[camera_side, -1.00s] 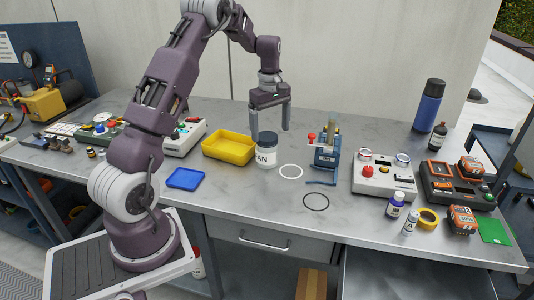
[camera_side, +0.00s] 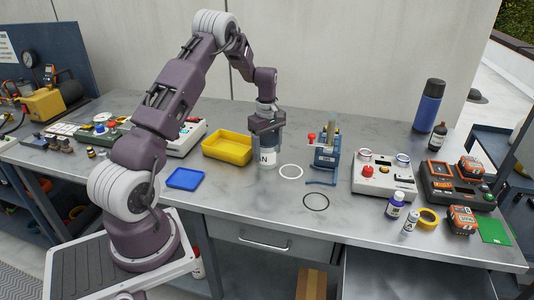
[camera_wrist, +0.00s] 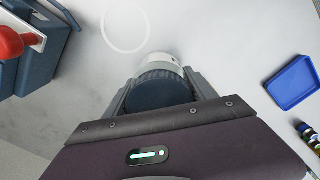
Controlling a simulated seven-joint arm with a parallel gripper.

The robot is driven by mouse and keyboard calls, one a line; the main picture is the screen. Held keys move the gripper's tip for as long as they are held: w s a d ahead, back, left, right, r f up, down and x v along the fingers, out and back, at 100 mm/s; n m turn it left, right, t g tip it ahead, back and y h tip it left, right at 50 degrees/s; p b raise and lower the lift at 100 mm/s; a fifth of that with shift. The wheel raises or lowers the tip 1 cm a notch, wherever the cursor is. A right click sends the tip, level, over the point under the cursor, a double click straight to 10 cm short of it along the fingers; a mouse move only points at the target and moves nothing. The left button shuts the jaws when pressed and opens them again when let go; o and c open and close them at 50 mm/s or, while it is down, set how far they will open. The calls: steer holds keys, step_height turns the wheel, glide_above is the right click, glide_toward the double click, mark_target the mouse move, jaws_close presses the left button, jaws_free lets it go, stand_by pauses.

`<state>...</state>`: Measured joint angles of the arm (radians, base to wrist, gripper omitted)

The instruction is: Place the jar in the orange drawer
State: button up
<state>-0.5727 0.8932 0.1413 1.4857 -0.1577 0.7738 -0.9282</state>
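The jar (camera_side: 267,160) stands upright on the bench, a clear or white body with dark lettering. Its dark blue ribbed lid (camera_wrist: 160,90) shows in the wrist view. My gripper (camera_side: 267,142) is lowered over the jar from above, with one finger on each side of it. In the wrist view my gripper (camera_wrist: 160,88) straddles the lid. The fingers look as wide apart as before, and firm contact with the jar is not visible. I see no drawer that is clearly orange; a grey drawer (camera_side: 240,238) with a metal handle is under the bench, shut.
A yellow tray (camera_side: 228,148) is close left of the jar, and a blue tray (camera_side: 185,179) lies farther left. A blue tool stand (camera_side: 326,157) is to the right. White (camera_side: 291,172) and black (camera_side: 316,202) rings lie flat nearby. Bench space in front of the jar is clear.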

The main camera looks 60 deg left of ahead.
steer(key=c, duration=0.6)
step_height(320, 180, up, 11)
steer(key=shift+r, duration=0.1)
step_height(320, 180, up, 4)
steer(key=w+d+m, duration=0.3)
steer(key=d+m, duration=0.1)
steer(key=d, duration=0.9)
steer(key=w+d+m, duration=0.4)
steer(key=d, duration=0.8)
steer(key=s+d+m, duration=0.3)
steer(key=s+d, duration=0.1)
steer(key=d, duration=0.6)
steer(key=s+d+m, duration=0.4)
steer(key=d, duration=0.6)
steer(key=s+d+m, duration=0.3)
steer(key=s+d, duration=0.1)
steer(key=d, duration=0.6)
step_height(320, 180, down, 31)
steer(key=shift+w+a+r, duration=0.1)
